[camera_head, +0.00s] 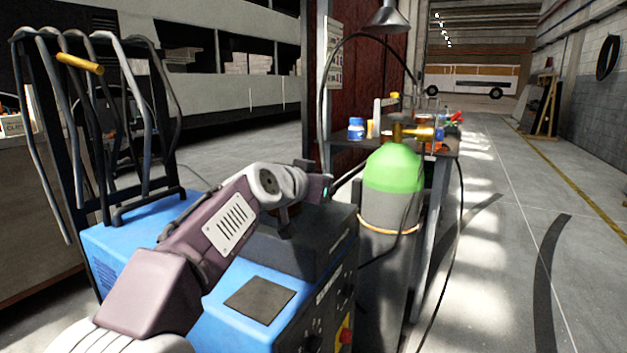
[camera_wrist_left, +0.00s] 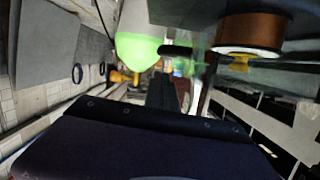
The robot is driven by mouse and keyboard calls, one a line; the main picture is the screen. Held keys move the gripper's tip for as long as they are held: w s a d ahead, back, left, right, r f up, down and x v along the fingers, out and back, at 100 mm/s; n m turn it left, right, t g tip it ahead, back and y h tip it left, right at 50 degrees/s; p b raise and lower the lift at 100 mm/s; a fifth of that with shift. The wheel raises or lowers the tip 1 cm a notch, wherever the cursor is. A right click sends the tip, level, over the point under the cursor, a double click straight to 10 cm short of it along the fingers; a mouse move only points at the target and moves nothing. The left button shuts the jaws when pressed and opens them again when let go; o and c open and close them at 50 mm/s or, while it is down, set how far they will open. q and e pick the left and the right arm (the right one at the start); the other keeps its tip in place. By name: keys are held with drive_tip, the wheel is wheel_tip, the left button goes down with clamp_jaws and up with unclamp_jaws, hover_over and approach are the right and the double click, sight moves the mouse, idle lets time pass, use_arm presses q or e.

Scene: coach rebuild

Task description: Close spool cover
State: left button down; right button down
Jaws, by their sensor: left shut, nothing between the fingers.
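A blue welding machine (camera_head: 240,305) with a black upper housing (camera_head: 315,240) stands in front of me in the head view. My left arm reaches over it from the left, and my left gripper (camera_head: 318,186) is above the housing, partly hidden by its own wrist. In the left wrist view the dark fingers (camera_wrist_left: 163,92) are together and hold nothing. A copper-brown wire spool (camera_wrist_left: 250,33) with a yellow hub shows there at the upper right, apart from the fingers, below a grey-green panel (camera_wrist_left: 185,14). I cannot tell whether this panel is the spool cover. My right gripper is not in view.
A green-topped gas cylinder (camera_head: 393,172) stands right of the machine, before a workbench (camera_head: 350,145) with bottles. A dark hose loops beside it.

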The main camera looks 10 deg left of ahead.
use_arm(q)
drive_tip(key=shift+s+d+f+b, duration=0.1)
drive_tip(key=shift+d+f+b, duration=0.25)
drive_tip(key=shift+f, duration=0.3)
drive_tip(key=shift+s+d+f+b, duration=0.1)
drive_tip(key=shift+f+b, duration=0.35)
drive_tip(key=shift+f, duration=0.35)
drive_tip(key=shift+d+f, duration=0.1)
